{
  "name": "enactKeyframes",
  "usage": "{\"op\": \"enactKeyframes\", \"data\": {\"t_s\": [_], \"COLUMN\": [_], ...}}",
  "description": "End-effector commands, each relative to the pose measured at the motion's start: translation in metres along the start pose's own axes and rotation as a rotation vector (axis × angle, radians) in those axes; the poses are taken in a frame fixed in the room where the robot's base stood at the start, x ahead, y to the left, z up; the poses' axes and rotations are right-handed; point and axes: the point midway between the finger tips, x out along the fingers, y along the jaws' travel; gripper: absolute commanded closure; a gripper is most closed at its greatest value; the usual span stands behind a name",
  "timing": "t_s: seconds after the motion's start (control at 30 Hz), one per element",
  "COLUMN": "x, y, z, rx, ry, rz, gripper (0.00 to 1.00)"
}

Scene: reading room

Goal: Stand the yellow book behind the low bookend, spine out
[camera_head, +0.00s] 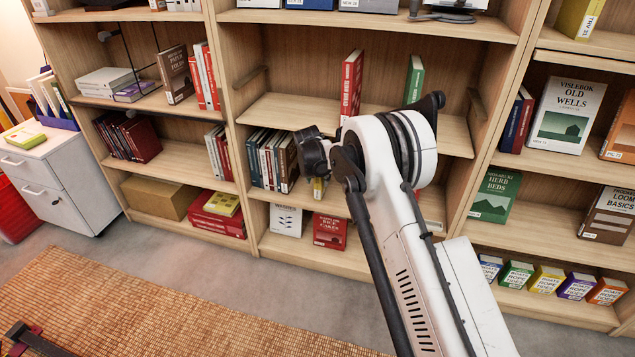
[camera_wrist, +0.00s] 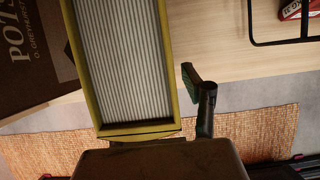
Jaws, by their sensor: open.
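A yellow book (camera_wrist: 128,126) fills the upper middle of the wrist view, its pale striped page edges framed by yellow covers. In the head view a small yellow piece with a label, likely this book (camera_head: 319,188), shows below the dark end of my arm. My gripper (camera_wrist: 198,90) is open; one dark finger with a greenish pad stands right of the book with a narrow gap. The other finger is not visible. A black wire frame (camera_wrist: 253,40) at upper right in the wrist view may be the low bookend; I cannot tell for certain.
A brown book lettered "POTS" (camera_wrist: 35,50) is close left of the yellow book. Dark and pale books (camera_head: 268,158) stand left of my arm's end. Red (camera_head: 350,85) and green (camera_head: 414,78) books stand on the shelf above. A red box (camera_head: 329,231) sits below.

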Motion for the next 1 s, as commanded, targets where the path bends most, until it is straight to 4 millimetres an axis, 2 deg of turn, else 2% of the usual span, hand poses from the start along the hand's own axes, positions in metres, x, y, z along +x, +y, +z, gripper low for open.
{"op": "enactKeyframes", "data": {"t_s": [0.03, 0.13, 0.4, 0.6, 0.8, 1.0], "x": [-0.015, -0.036, -0.055, -0.067, -0.073, -0.074], "y": [0.0, 0.0, 0.001, 0.001, 0.0, 0.0], "z": [0.001, 0.001, -0.056, -0.09, -0.107, -0.111], "rx": [-0.001, -0.001, -0.003, -0.002, -0.001, 0.0], "ry": [0.0, 0.0, 0.0, 0.0, 0.0, 0.0], "rz": [0.0, 0.0, 0.001, 0.001, 0.0, 0.0], "gripper": [0.57, 0.57, 0.57, 0.57, 0.57, 0.57]}}
